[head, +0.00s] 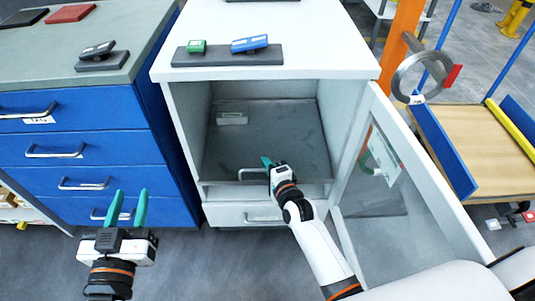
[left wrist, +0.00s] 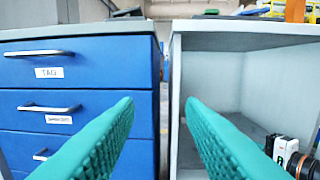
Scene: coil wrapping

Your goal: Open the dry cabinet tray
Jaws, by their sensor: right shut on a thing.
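The white dry cabinet (head: 187,115) stands in the middle of the head view with its glass door (head: 402,180) swung open to the right. Inside, a grey tray (head: 255,130) lies low in the compartment. Its bar handle (head: 246,171) is at the front edge. My right gripper (head: 268,165) is shut on this handle, and its body hides the handle's right end. A pale labelled block (head: 232,118) sits towards the back of the tray. My left gripper (head: 129,205) is open and empty, low in front of the blue drawers; its teal fingers also show in the left wrist view (left wrist: 160,130).
A blue drawer unit (head: 90,125) with bar handles stands left of the cabinet. A green device (head: 197,46) and a blue device (head: 250,43) rest on a grey stand on the cabinet top. A metal coil ring (head: 397,83) is beyond the door. A closed drawer (head: 225,215) is below the tray.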

